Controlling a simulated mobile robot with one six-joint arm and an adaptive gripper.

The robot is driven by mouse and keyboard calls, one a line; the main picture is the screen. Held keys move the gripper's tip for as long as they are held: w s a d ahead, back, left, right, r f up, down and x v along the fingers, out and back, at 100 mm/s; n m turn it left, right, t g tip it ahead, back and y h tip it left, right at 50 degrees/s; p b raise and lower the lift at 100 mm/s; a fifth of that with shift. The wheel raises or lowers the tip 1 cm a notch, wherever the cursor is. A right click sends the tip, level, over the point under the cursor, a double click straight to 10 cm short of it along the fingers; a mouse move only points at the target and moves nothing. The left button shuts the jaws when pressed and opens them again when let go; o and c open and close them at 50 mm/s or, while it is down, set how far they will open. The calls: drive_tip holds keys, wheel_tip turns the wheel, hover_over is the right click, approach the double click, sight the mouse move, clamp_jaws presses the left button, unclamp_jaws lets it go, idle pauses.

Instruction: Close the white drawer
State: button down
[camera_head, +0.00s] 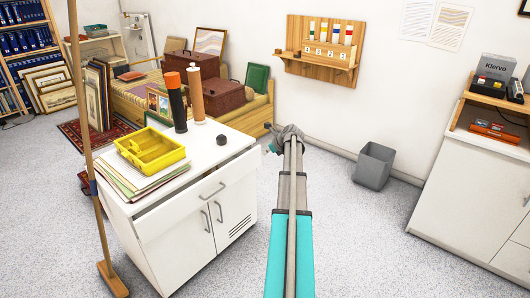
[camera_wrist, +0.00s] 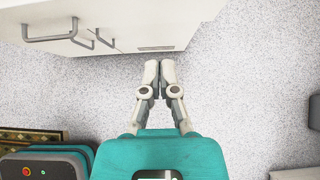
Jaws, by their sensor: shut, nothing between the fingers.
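The white drawer (camera_head: 196,196) is the top front of a white cabinet (camera_head: 178,246). It has a grey bar handle, and a dark gap under the worktop shows it standing out a little. In the wrist view, the grey handle (camera_wrist: 50,38) shows at the upper left. My gripper (camera_head: 270,137) is right of the cabinet's upper right corner in the head view, apart from the drawer handle. In the wrist view my gripper (camera_wrist: 160,68) has its fingers together and empty, just below the vented cabinet front in the picture. I cannot tell whether it touches anything.
A yellow tray (camera_head: 150,150) on papers, two tall cylinders and a black knob (camera_head: 221,140) stand on the worktop. A wooden pole (camera_head: 84,130) stands at the cabinet's left. A grey bin (camera_head: 374,166) is by the wall. Speckled floor is clear in front.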

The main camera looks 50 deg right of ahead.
drive_tip(key=shift+a, duration=0.1)
drive_tip(key=w+a+f+n+g+y, duration=0.15)
drive_tip(key=a+n, duration=0.45)
drive_tip(key=a, duration=0.6)
drive_tip(key=w+a+f+n+g, duration=0.1)
drive_tip(key=w+a+n+g, duration=0.3)
drive_tip(key=a, duration=0.9)
drive_tip(key=w+a+f+n+t+y, duration=0.1)
drive_tip(key=w+a+n, duration=0.1)
drive_tip(key=a+n, duration=0.75)
drive_tip(key=s+a+n+g, duration=0.1)
drive_tip(key=s+a+n, duration=0.3)
drive_tip(key=a, duration=0.6)
drive_tip(key=s+a+f+n+g+h, duration=0.1)
drive_tip(key=s+a+n, duration=0.4)
drive_tip(key=a, duration=0.6)
drive_tip(key=s+a+f+n+g+h, duration=0.1)
drive_tip(key=s+a+n, duration=0.3)
drive_tip(key=a+n, duration=0.4)
drive_tip(key=a+g, duration=0.1)
drive_tip(key=a, duration=0.1)
drive_tip(key=shift+s+a, duration=0.35)
drive_tip(key=shift+g, duration=0.25)
